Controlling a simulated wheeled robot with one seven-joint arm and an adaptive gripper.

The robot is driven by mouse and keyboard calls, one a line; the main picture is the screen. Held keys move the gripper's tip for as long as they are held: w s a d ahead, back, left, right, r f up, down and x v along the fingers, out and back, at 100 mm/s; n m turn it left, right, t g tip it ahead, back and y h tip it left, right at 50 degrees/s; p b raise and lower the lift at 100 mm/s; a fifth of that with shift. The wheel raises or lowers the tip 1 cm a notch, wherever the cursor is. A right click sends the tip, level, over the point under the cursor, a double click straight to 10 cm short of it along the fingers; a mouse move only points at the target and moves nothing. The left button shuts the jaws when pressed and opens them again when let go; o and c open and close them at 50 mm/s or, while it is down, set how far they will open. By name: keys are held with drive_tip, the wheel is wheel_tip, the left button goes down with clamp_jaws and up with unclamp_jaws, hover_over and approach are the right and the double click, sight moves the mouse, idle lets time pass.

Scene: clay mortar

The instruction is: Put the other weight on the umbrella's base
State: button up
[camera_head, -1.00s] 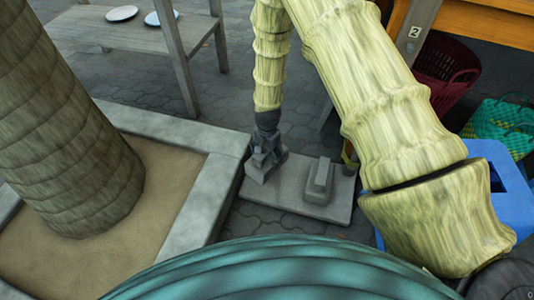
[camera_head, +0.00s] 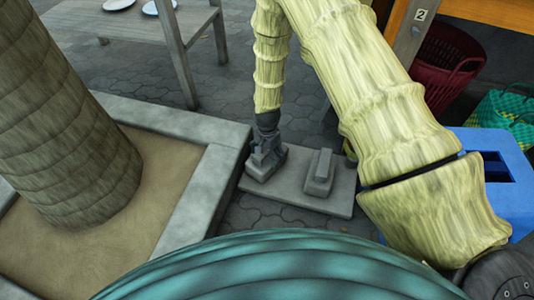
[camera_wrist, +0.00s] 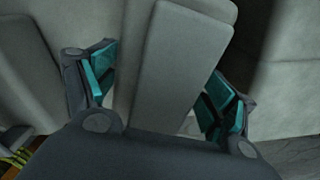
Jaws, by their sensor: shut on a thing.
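The umbrella's base is a grey rectangular slab (camera_head: 340,203) on the paving. My gripper (camera_head: 267,148) is at the slab's left end, shut on the other grey weight (camera_head: 261,172). This weight is at or just above the slab; contact is hard to tell. In the wrist view, the teal finger pads of my gripper (camera_wrist: 162,92) lie on either side of the held weight's grey bar (camera_wrist: 176,60). The umbrella's pole is not clearly visible.
A stone-edged planter (camera_head: 205,190) with a thick trunk (camera_head: 65,120) stands close left of the slab. A blue crate (camera_head: 510,200), a red basket (camera_head: 440,65) and a green woven basket (camera_head: 508,115) are at right. A wooden table (camera_head: 130,25) stands behind.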

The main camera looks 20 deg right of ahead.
drive_tip(key=o, duration=1.9)
drive_tip(key=shift+o, duration=0.2)
wheel_tip(320, 180, up, 12)
drive_tip(key=p, duration=0.6)
drive_tip(key=shift+r, duration=0.1)
drive_tip(key=s+d+f+n, duration=0.15)
drive_tip(key=s+f, duration=0.25)
drive_tip(key=s, duration=0.4)
drive_tip(key=s+d+f+n, duration=0.1)
drive_tip(key=s+f+n, duration=0.25)
drive_tip(key=s, duration=0.45)
drive_tip(key=s+n, duration=0.6)
drive_tip(key=s, duration=1.4)
drive_tip(key=shift+s+d+r, duration=0.15)
drive_tip(key=shift+s+d, duration=0.1)
drive_tip(key=shift+d, duration=0.2)
